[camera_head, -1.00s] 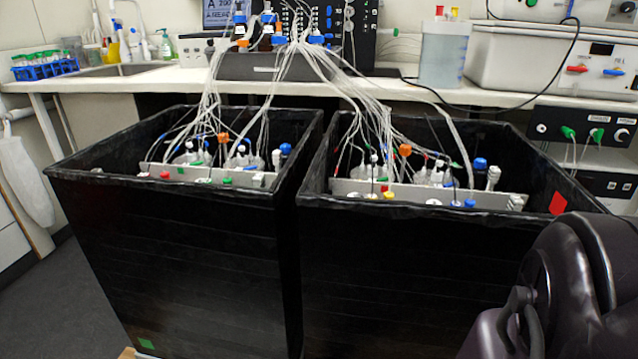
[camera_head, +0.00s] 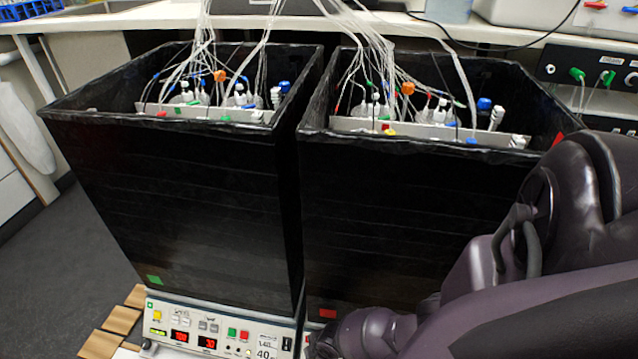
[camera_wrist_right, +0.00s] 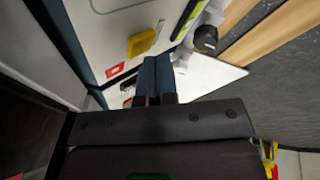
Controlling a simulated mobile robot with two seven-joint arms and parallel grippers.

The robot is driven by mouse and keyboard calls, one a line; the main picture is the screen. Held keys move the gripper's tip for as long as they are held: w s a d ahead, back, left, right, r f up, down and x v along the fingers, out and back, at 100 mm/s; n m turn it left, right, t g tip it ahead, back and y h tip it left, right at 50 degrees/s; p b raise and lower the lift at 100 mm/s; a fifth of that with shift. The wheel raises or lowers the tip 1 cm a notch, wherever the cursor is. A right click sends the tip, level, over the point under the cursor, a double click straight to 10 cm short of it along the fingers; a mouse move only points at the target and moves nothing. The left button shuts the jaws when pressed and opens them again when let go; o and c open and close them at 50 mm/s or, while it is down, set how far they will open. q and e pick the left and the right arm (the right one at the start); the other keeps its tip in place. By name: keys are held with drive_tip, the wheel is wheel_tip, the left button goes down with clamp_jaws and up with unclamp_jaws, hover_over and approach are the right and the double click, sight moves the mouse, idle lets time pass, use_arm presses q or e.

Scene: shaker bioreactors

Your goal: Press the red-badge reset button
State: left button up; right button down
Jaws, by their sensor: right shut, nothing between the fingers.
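Two black open-topped bins stand side by side. The right bin (camera_head: 400,215) has a red badge (camera_head: 327,313) low on its front; the left bin (camera_head: 190,190) has a green badge (camera_head: 155,281). My right arm reaches down in front of the right bin and hides most of the panel below it. In the right wrist view my right gripper (camera_wrist_right: 158,62) is shut and empty, its fingertips close to a white panel (camera_wrist_right: 95,30). A yellow button (camera_wrist_right: 143,42) stands just beyond the fingertips, with a small red badge (camera_wrist_right: 115,70) beside it. Contact cannot be told. My left gripper is out of view.
The left control panel (camera_head: 215,330) shows lit displays and coloured buttons. Tubes run from the bins to the bench (camera_head: 300,22). Wooden boards (camera_head: 122,320) lie on the floor at left. A black knob (camera_wrist_right: 205,38) is near the panel's edge.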

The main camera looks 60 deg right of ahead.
drive_tip(key=shift+w+d+f, duration=0.1)
drive_tip(key=shift+d+f, duration=0.2)
idle(1.0)
drive_tip(key=shift+a+r+p, duration=0.4)
drive_tip(key=shift+r+p, duration=0.15)
drive_tip(key=shift+p, duration=0.05)
drive_tip(key=shift+a+r, duration=0.1)
drive_tip(key=shift+s+a, duration=0.1)
drive_tip(key=shift+s, duration=0.15)
